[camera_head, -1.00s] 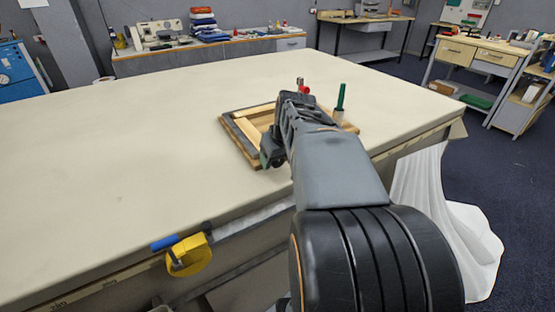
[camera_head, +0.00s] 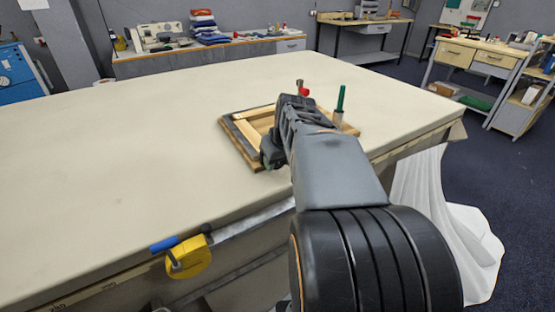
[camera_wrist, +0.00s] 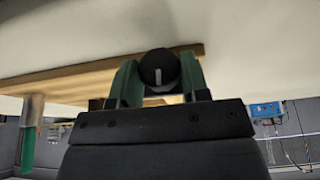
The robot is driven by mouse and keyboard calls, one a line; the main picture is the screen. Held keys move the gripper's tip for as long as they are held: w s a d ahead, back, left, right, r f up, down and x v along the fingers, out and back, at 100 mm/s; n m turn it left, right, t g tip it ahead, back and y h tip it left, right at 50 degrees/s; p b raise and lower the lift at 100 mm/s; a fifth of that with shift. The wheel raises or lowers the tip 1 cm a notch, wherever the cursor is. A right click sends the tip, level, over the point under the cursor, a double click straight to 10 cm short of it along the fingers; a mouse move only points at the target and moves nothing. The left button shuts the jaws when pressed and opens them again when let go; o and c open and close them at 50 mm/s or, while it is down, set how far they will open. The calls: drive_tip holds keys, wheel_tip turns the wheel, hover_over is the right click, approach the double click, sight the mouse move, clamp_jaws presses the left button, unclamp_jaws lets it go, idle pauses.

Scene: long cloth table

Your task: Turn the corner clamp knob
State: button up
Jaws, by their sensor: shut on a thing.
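The knob (camera_wrist: 158,72) is a dark round knob with a pale line on its face, seen in the wrist view. The two green fingers of my gripper (camera_wrist: 158,84) are shut on it, one on each side. The pale line stands nearly upright in that view. In the head view my gripper (camera_head: 270,154) is low at the near left part of a wooden frame (camera_head: 247,133) lying on the table. My arm hides part of the frame, and the knob and clamp body cannot be made out there.
A green-handled tool (camera_head: 341,99) stands upright at the frame's right side. A red-topped item (camera_head: 303,91) shows just behind my wrist. A yellow thing with a blue handle (camera_head: 188,257) sits at the table's front edge. The long cloth table (camera_head: 120,160) is bare to the left.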

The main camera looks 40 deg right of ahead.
drive_tip(key=shift+d+t+y+p, duration=0.25)
drive_tip(key=shift+y+p, duration=0.2)
drive_tip(key=shift+y, duration=0.65)
drive_tip(key=m+t+y, duration=0.1)
drive_tip(key=y, duration=0.3)
drive_tip(key=shift+d+f+p, duration=0.1)
drive_tip(key=shift+d+p, duration=0.05)
drive_tip(key=shift+p, duration=0.2)
drive_tip(key=m+t+y, duration=0.1)
drive_tip(key=y, duration=0.2)
drive_tip(key=shift+d+f, duration=0.1)
drive_tip(key=shift+f, duration=0.05)
drive_tip(key=shift+s+f+m+t+y+p, duration=0.15)
drive_tip(key=shift+m+t+y+p, duration=0.25)
drive_tip(key=shift+y, duration=1.3)
drive_tip(key=o, duration=0.9)
